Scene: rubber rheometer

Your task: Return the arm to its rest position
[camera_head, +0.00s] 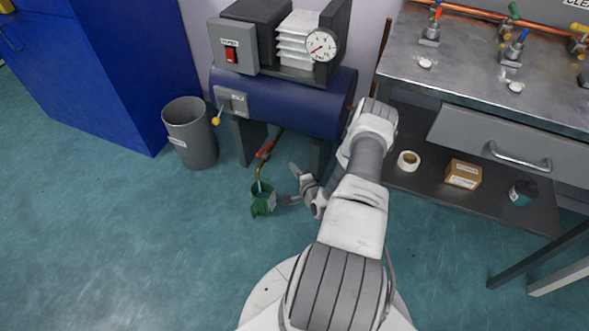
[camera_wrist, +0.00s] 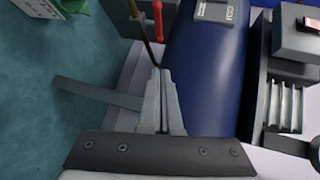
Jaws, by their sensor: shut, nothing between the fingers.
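My arm reaches forward from my base in the head view, bent down toward the floor beside the blue tank (camera_head: 290,105). My gripper (camera_head: 287,200) is low, just right of a green cup (camera_head: 263,201). Its fingers are together with nothing between them, and in the wrist view the gripper (camera_wrist: 160,75) also looks closed and empty. The cup stands on the floor below a drain pipe with a red valve handle (camera_head: 264,150). A thin pale streak shows between the pipe and the cup. The red handle (camera_wrist: 157,20) is also ahead of the fingers in the wrist view.
A grey bin (camera_head: 191,140) and a blue cabinet (camera_head: 95,75) are to the left. A steel bench (camera_head: 465,75) with a lower shelf (camera_head: 440,192) stands close to my arm on the right. The shelf holds a tape roll (camera_head: 408,161) and a box (camera_head: 463,174). The left floor is clear.

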